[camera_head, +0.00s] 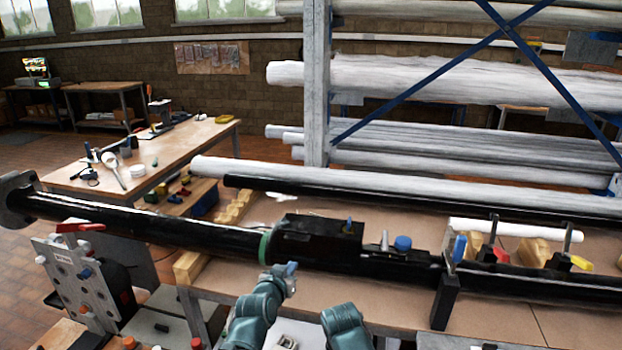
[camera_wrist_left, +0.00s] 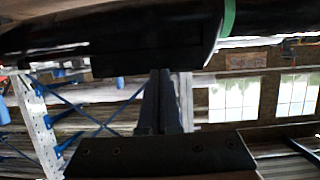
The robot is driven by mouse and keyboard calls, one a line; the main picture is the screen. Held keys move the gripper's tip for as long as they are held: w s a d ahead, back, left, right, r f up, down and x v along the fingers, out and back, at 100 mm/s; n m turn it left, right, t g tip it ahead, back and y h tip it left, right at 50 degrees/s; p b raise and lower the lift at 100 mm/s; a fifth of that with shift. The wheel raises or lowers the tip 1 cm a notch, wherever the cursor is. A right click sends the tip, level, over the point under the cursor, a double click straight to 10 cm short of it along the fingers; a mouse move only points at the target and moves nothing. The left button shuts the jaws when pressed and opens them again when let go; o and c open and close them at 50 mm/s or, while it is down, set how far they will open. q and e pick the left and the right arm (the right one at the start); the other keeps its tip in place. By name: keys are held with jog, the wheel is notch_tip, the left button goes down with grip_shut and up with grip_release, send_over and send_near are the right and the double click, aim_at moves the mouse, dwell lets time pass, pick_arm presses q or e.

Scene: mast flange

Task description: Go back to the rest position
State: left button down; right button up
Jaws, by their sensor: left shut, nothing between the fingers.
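A long black mast (camera_head: 160,229) lies across the head view on the bench, with a round flange (camera_head: 17,199) at its left end and a green ring (camera_head: 264,246) near its middle. My left gripper (camera_head: 288,270) is just in front of the mast, below the green ring. In the left wrist view its fingers (camera_wrist_left: 161,100) are shut with nothing between them. The black mast (camera_wrist_left: 130,35) and green ring (camera_wrist_left: 229,15) cross the top of that view, close beyond the fingertips; I cannot tell whether they touch. My right gripper is not in view; only a teal arm link shows.
The workbench (camera_head: 520,312) carries the mast, wooden blocks and clamps. A rack (camera_head: 316,90) of grey pipes stands behind. A panel with knobs (camera_head: 75,275) stands at front left. A wooden table (camera_head: 205,137) with tools is at back left, with open floor beyond.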

pick_arm(q)
jog(key=s+d+f+m+g, duration=0.1)
jog(key=s+d+f+g, duration=0.3)
jog(key=f, duration=0.3)
jog(key=s+f+g+y, duration=0.2)
jog(key=s+g, duration=0.3)
jog(key=s, duration=0.4)
jog(key=s+a+f+g+y, duration=0.1)
jog(key=s+f+g, duration=0.4)
jog(key=s, duration=0.5)
jog(key=shift+a+f+y, duration=0.2)
jog(key=shift+a+y, duration=0.1)
jog(key=shift+y, duration=0.4)
jog(key=shift+w, duration=0.1)
